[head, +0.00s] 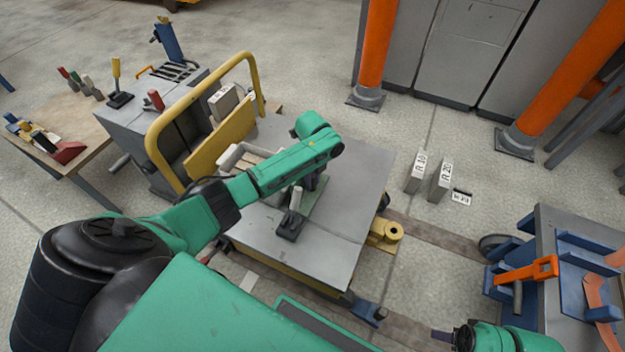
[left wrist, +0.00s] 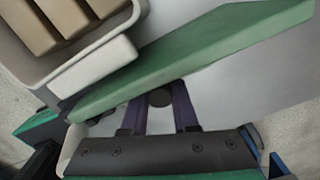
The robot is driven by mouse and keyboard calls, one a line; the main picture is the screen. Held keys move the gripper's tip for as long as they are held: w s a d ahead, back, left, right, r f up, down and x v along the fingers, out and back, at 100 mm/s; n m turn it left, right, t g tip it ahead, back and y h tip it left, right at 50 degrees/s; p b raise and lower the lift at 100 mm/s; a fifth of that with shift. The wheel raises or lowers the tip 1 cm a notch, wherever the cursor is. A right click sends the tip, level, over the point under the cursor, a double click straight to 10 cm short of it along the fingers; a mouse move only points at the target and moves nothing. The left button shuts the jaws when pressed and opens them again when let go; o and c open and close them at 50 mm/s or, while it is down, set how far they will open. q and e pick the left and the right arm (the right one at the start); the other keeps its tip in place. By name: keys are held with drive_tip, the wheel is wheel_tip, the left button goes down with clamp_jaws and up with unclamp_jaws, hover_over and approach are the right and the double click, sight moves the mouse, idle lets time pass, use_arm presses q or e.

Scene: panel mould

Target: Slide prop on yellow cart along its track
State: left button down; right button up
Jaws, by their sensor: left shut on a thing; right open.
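The yellow cart (head: 345,170) has a grey top and a yellow rail (head: 183,100) at its left side. A long green board (head: 318,207), seemingly the prop, is on the top beside a pale crate. It crosses the left wrist view (left wrist: 200,50) at a slant. My left gripper (head: 311,182) is at the board, shut; its fingers (left wrist: 158,112) meet the board's edge and their tips are hidden. A dark base with a pale upright handle (head: 291,222) stands beside the board. My right gripper (head: 447,337) is open at the bottom edge, far from the cart.
The pale crate (left wrist: 112,62) holds wooden blocks close to the board. A yellow spool-like part (head: 392,231) sticks out at the cart's right side. Grey numbered blocks (head: 428,178) stand on the floor. The cart top's right part is bare.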

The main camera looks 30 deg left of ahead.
drive_tip(key=shift+r, duration=0.1)
idle(0.8)
use_arm(q)
drive_tip(key=shift+d, duration=0.35)
drive_tip(key=d, duration=0.3)
drive_tip(key=d+p, duration=0.1)
drive_tip(key=d, duration=0.1)
drive_tip(key=d+p, duration=0.1)
drive_tip(key=d, duration=0.2)
drive_tip(key=shift+w+d, duration=0.3)
drive_tip(key=d, duration=0.5)
drive_tip(key=shift+w+d, duration=0.15)
drive_tip(key=shift+d, duration=0.5)
use_arm(e)
drive_tip(key=f, duration=0.2)
drive_tip(key=w+f, duration=0.1)
drive_tip(key=f, duration=0.1)
drive_tip(key=shift+d+f, duration=0.1)
drive_tip(key=shift+f, duration=0.25)
use_arm(q)
drive_tip(key=c, duration=1)
unclamp_jaws()
drive_tip(key=shift+o, duration=0.2)
drive_tip(key=shift+r, duration=0.1)
